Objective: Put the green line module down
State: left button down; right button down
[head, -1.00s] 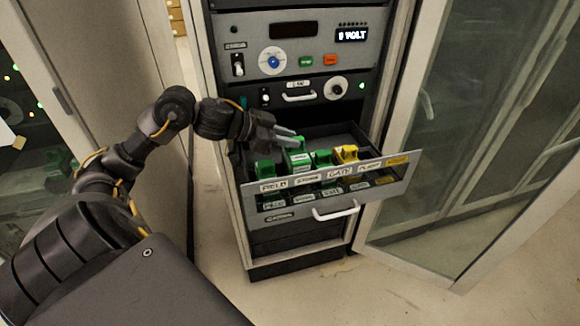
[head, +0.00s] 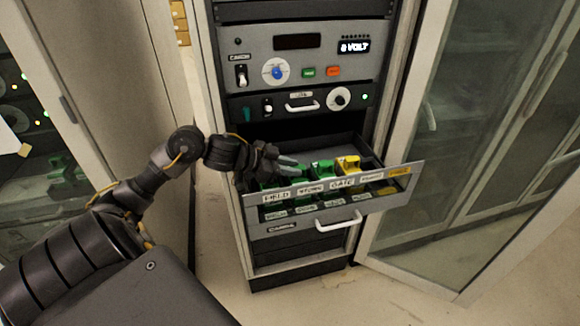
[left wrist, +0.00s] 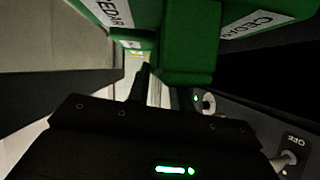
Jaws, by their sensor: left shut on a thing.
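My left gripper (head: 290,164) reaches from the left over the open drawer (head: 385,192) and is shut on the green line module (head: 298,172). The module sits low among the others, behind the STORM label. I cannot tell whether its bottom touches the drawer floor. In the left wrist view its green body (left wrist: 188,45) fills the top middle, with white labels reading CEDAR beside it. Another green module (head: 266,180) stands to its left, partly hidden by my gripper. A further green module (head: 322,168) is to its right. My right gripper is out of view.
A yellow module (head: 348,164) stands in the drawer's right part. The drawer front has a white handle (head: 338,219) and name labels. A control panel (head: 300,60) with a lit display is above. An open glass door (head: 480,130) stands at the right.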

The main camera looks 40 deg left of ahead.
pick_arm(q)
jog(key=c, duration=1.2)
grip_release()
jog(key=shift+c, duration=0.2)
jog(key=shift+r, duration=0.1)
jog(key=b+v, duration=0.2)
jog(key=v, duration=1)
